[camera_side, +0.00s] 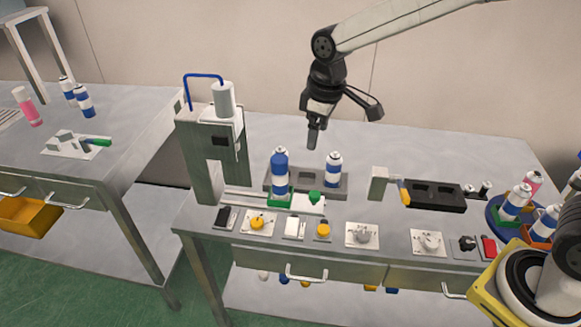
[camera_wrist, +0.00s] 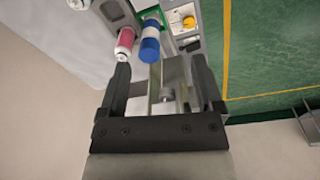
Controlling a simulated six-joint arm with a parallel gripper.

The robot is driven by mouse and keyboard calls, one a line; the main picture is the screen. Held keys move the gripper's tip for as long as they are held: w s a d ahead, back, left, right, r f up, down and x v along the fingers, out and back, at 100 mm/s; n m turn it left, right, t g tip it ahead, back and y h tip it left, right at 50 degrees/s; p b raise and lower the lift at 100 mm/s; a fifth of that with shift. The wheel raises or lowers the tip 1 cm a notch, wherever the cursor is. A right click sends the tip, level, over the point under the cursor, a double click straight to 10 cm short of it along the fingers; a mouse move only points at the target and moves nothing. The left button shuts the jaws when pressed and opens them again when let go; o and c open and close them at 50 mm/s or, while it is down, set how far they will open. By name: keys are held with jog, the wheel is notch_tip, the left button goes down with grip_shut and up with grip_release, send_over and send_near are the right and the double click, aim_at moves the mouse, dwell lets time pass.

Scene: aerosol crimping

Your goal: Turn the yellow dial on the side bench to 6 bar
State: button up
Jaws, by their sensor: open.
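A round yellow dial (camera_side: 257,222) sits on a pale square plate at the front of the middle bench, left of centre. A second yellow round knob (camera_side: 323,230) sits on a small grey box to its right. I cannot read any scale or pressure mark on either. A yellow knob on a white plate (camera_wrist: 189,21) shows at the top of the wrist view; I cannot tell which one it is. My gripper (camera_side: 313,140) is raised over the back of the middle bench, behind both knobs and well apart from them. In the wrist view its jaws (camera_wrist: 163,90) are open and hold nothing.
A grey press (camera_side: 200,150) with a blue hose stands at the bench's left. A black tray (camera_side: 435,196) lies right. The left bench (camera_side: 75,185) carries cans and a green-handled lever (camera_side: 97,142).

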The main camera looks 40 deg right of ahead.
jog(key=w+a+f+n+g, duration=0.15)
jog(key=w+a+n, duration=0.25)
jog(key=w+a, duration=0.4)
jog(key=n, duration=0.1)
send_over(256, 222)
notch_tip(256, 222, down, 18)
jog(key=shift+w+r, duration=0.1)
jog(key=shift+f, duration=3.85)
grip_shut()
